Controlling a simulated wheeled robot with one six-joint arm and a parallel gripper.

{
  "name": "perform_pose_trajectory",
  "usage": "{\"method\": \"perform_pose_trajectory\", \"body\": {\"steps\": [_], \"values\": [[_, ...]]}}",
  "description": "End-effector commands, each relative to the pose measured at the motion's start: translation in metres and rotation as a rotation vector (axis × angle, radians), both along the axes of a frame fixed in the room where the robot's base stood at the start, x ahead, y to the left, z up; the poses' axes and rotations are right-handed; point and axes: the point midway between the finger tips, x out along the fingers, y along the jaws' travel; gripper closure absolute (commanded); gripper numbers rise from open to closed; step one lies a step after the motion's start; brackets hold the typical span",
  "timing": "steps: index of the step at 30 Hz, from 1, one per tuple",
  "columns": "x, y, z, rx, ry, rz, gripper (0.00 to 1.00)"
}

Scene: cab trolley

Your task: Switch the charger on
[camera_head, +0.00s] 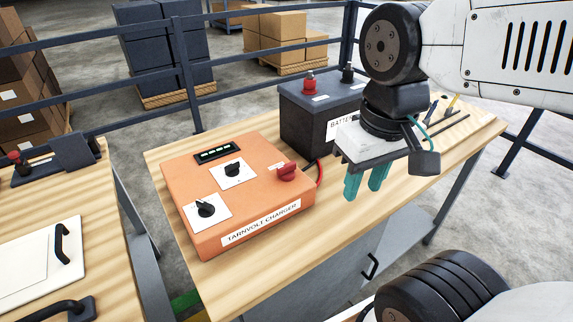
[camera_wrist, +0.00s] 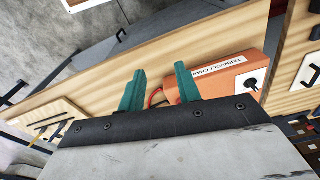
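The charger (camera_head: 265,170) is an orange box labelled TARNVOLT CHARGER, lying on the wooden bench. Its top carries two black knobs on white plates, a front-left one (camera_head: 206,209) and a back one (camera_head: 233,169), a dark display with small lit greenish marks (camera_head: 214,152), and a red knob or switch (camera_head: 287,172) at the right. My gripper (camera_head: 365,188) has teal fingers, spread apart and empty, right of the charger and apart from it. The wrist view shows the open gripper (camera_wrist: 160,82) and part of the charger (camera_wrist: 221,77); its red knob is not clear there.
A dark battery (camera_head: 318,115) with a red terminal stands behind the charger, with a red cable between them. Tools lie on a board (camera_head: 455,128) at right. A second bench with a handled white panel (camera_head: 40,262) is at left. Railings stand behind.

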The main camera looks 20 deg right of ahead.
Motion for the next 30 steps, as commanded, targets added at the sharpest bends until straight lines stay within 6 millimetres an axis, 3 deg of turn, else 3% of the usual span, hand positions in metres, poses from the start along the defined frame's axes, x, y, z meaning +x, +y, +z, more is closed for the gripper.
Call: {"method": "perform_pose_trajectory", "body": {"steps": [5,8,18,24,30], "values": [[0.032,0.005,-0.01,-0.002,0.103,0.051,0.66],[0.064,0.009,-0.015,-0.005,0.145,0.21,0.66],[0.187,0.026,-0.043,-0.007,0.152,1.141,0.66],[0.219,0.029,-0.035,-0.057,0.079,1.564,0.66],[0.221,0.029,-0.037,-0.073,0.066,1.725,0.66]]}}
